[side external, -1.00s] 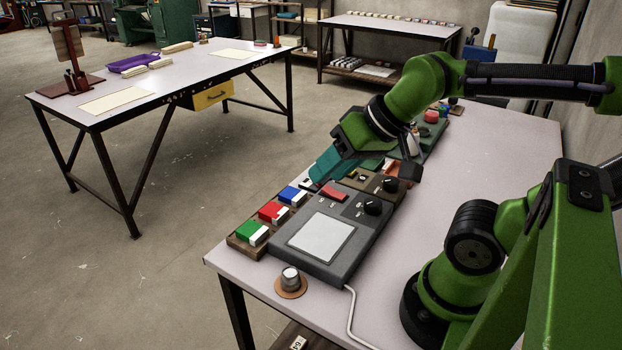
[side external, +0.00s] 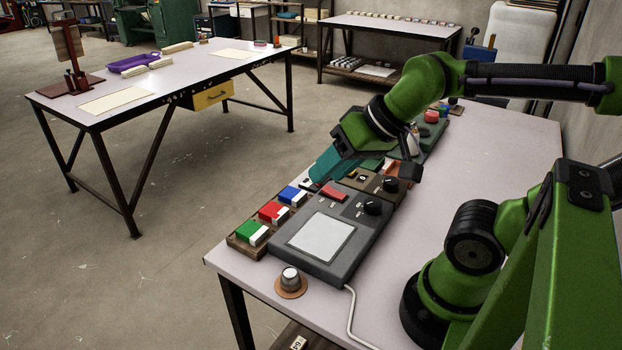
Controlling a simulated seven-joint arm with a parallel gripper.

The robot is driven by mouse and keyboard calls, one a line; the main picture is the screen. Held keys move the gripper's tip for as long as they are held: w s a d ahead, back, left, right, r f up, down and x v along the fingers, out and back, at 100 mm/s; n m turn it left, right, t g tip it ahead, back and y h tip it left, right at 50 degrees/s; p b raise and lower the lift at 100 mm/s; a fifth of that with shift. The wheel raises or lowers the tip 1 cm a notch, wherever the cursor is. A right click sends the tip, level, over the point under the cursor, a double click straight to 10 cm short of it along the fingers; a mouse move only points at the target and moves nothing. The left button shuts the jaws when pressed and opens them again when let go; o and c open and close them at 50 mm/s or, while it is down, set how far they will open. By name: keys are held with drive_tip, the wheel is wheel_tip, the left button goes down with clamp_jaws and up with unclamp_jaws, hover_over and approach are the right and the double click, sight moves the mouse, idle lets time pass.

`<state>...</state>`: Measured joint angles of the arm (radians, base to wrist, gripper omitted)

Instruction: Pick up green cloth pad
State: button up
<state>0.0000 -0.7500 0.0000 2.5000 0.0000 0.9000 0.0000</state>
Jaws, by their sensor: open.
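A green pad (side external: 247,231) with a white side lies at the near left end of a wooden tray (side external: 239,245). A red pad (side external: 272,211) and a blue pad (side external: 292,194) lie behind it in the same row. My gripper (side external: 362,171) is over the far part of the row of devices, up and to the right of the green pad and well apart from it. Its jaws are open, with a teal finger on the left and a dark one on the right. I see nothing held between them. What lies right under the jaws is partly hidden.
A grey device with a pale panel (side external: 321,238) and knob stands right of the tray. A round metal knob on a brown disc (side external: 290,284) and a white cable (side external: 350,320) are in front. The right side of the tabletop (side external: 490,130) is clear.

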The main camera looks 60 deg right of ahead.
drive_tip(key=o, duration=0.8)
drive_tip(key=shift+c, duration=0.2)
drive_tip(key=n+g+h, duration=0.2)
drive_tip(key=n+g, duration=0.2)
drive_tip(key=g, duration=0.3)
hover_over(255, 231)
drive_tip(key=f, duration=1.6)
drive_tip(key=shift+d+f, duration=0.15)
drive_tip(key=shift+d, duration=0.25)
drive_tip(key=shift+a+f, duration=0.2)
drive_tip(key=shift+f, duration=1.2)
drive_tip(key=shift+a+f, duration=0.15)
drive_tip(key=shift+f, duration=1.25)
